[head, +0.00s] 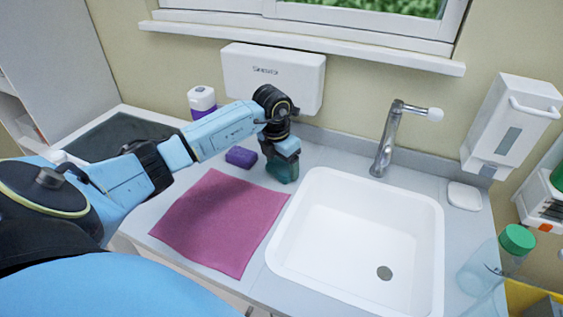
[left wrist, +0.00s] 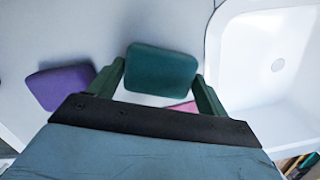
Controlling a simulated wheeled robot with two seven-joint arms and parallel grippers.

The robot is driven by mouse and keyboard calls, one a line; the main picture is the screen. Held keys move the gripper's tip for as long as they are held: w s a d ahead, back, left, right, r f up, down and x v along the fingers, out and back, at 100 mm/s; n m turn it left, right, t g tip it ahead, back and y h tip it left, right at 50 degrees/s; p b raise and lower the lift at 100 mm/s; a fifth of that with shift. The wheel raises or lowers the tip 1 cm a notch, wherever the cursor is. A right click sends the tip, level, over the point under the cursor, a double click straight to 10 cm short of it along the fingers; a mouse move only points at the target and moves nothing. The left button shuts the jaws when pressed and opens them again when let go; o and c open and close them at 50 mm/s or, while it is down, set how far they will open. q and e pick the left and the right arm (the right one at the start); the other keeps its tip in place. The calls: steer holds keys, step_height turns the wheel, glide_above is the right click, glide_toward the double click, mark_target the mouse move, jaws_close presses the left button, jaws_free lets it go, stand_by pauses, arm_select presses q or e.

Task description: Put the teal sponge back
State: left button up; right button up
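The teal sponge (left wrist: 161,70) lies between the two fingers of my left gripper (left wrist: 161,80) in the left wrist view. Both fingertips meet its sides, so the gripper looks shut on it. In the head view my left gripper (head: 283,160) points down at the counter just left of the sink, with the sponge (head: 282,174) at its tips. I cannot tell whether the sponge touches the counter or is slightly above it. My right gripper is not in view.
A purple sponge (head: 241,157) lies just left of the gripper. A magenta cloth (head: 220,220) lies in front. The white sink (head: 350,230) with its tap (head: 387,140) is to the right. A white soap dish (head: 464,195) sits beyond it. A purple-banded bottle (head: 202,101) stands behind the arm.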

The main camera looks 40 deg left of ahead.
mark_target(277, 169)
arm_select(q)
steer(key=o, duration=0.4)
step_height(277, 169, up, 12)
steer(key=s+p, duration=0.1)
steer(key=shift+s, duration=0.4)
steer(key=shift+r, duration=0.1)
